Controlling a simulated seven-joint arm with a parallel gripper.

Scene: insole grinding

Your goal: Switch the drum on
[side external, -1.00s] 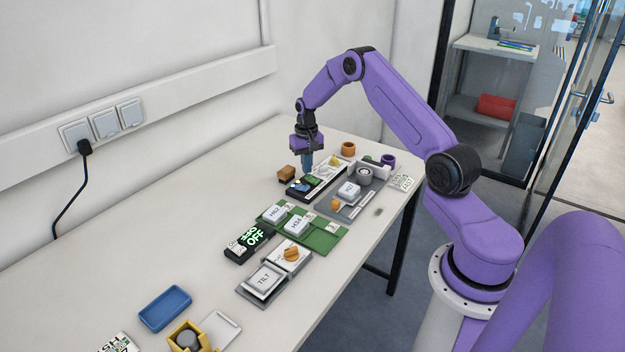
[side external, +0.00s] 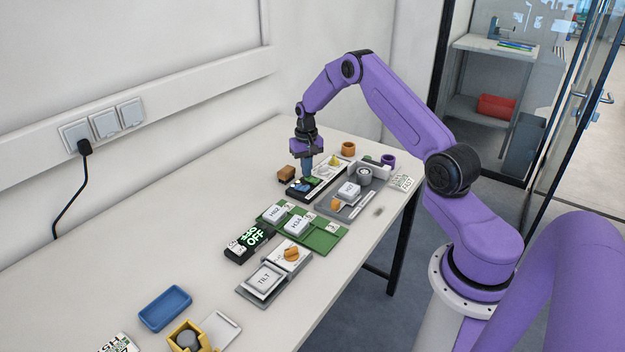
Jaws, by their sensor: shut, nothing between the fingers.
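My gripper (side external: 307,176) is shut and points straight down over a black control panel (side external: 318,189) with a green display and small coloured buttons. Its fingertips are at or just above the panel's left part; I cannot tell if they touch. The fingers hide part of the panel. A grey unit with a round metal part (side external: 364,176) stands just right of it; I cannot tell whether this is the drum. A black box with a lit green display reading OFF (side external: 256,237) lies nearer the camera.
A green board (side external: 325,240) with labelled white blocks and a TILT unit (side external: 265,279) lie nearer. A blue tray (side external: 165,308) and a yellow holder (side external: 183,332) are at the front. The table's left side is clear.

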